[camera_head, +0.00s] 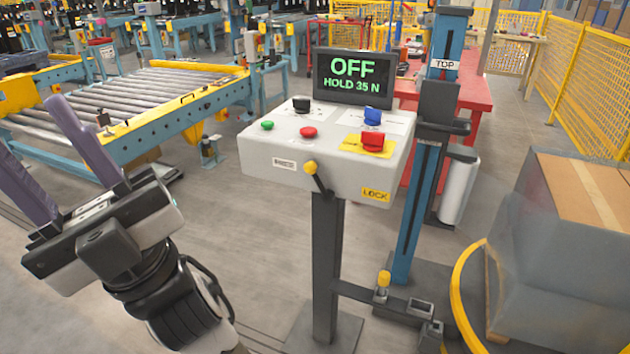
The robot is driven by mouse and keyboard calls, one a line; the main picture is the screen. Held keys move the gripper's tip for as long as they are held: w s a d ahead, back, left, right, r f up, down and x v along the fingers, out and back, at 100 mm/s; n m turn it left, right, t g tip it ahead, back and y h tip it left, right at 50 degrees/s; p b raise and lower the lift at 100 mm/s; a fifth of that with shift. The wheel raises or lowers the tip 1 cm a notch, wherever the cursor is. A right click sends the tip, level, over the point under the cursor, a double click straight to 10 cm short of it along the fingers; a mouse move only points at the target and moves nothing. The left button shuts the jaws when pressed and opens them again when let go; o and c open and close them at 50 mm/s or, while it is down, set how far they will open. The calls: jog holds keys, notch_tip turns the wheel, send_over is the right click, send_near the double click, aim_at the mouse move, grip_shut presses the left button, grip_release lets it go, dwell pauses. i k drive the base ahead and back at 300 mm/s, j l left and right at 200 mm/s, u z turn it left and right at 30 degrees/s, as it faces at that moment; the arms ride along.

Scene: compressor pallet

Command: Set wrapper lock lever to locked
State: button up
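The wrapper's control console (260,165) is a light grey box on a dark post. On its front face is a short black lever with a yellow knob (310,168), tilted up and to the left. A yellow LOCK label (376,194) is on the right of that face, and a small white label (285,164), too small to read, is on the left. The knob lies nearer the white label. My gripper (27,125) is at the far left, well apart from the lever. Its two purple fingers are spread, with nothing visible between them.
A screen (352,78) above the console reads OFF, HOLD 35 N. Green, red, black and blue controls and a red switch (373,141) sit on top. The blue wrapper mast (412,215) and a wrapped pallet load (570,260) stand right. A roller conveyor (130,95) is behind left. Floor before the console is clear.

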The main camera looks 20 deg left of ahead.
aim_at(310, 167)
jog(key=i+j, duration=0.25)
jog(key=j, duration=0.15)
jog(key=i+j, duration=0.2)
jog(key=j, duration=0.25)
jog(key=i+j, duration=0.25)
jog(key=j, duration=0.15)
jog(key=k+j, duration=0.1)
jog(key=k, duration=0.25)
jog(key=k+j, duration=0.1)
jog(key=k, duration=0.25)
